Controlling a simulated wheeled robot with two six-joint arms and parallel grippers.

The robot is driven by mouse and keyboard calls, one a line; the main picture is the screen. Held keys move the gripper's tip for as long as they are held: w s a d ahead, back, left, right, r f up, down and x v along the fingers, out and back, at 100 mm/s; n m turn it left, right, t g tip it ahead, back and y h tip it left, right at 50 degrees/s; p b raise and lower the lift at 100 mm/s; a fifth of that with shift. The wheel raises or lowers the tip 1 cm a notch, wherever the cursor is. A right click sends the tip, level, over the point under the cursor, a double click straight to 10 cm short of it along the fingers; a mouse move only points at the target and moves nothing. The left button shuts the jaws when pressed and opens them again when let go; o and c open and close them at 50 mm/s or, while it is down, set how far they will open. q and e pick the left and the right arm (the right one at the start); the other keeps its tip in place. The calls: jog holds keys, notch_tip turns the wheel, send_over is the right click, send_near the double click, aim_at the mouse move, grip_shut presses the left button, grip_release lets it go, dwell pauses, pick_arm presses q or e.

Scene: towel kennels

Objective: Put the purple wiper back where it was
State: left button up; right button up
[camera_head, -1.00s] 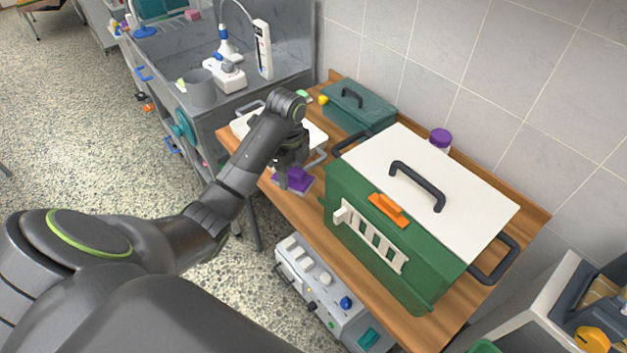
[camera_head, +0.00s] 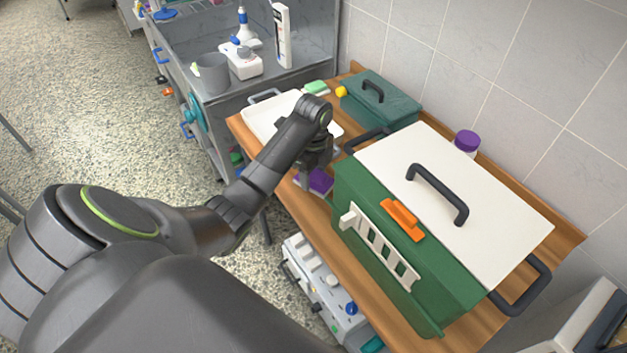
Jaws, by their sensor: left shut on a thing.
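The purple wiper (camera_head: 319,183) is at the front edge of the wooden table, between the white tray and the large green kennel. My left gripper (camera_head: 306,180) points down at it and is shut on it; the fingertips are partly hidden by my own arm. I cannot tell whether the wiper touches the tabletop. My right gripper is not in view.
The green kennel (camera_head: 440,290) with a white lid fills much of the wooden table (camera_head: 395,318). A white tray (camera_head: 262,122), a teal box (camera_head: 385,105) and a purple-capped jar (camera_head: 467,142) stand around it. A grey device (camera_head: 330,300) sits below.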

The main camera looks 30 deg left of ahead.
pick_arm(q)
jog(key=shift+s+f, duration=0.15)
jog(key=shift+f, duration=1.1)
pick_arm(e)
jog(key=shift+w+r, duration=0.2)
pick_arm(q)
jog(key=o, duration=0.9)
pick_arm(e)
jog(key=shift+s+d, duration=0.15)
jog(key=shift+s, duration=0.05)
pick_arm(q)
jog(key=shift+r, duration=0.55)
notch_tip(320, 180, up, 3)
jog(key=shift+r+b, duration=0.1)
jog(key=shift+b, duration=0.25)
notch_tip(320, 180, up, 6)
jog(key=p, duration=0.5)
jog(key=shift+r, duration=0.2)
jog(key=shift+r+p, duration=0.7)
jog(key=shift+p, duration=0.25)
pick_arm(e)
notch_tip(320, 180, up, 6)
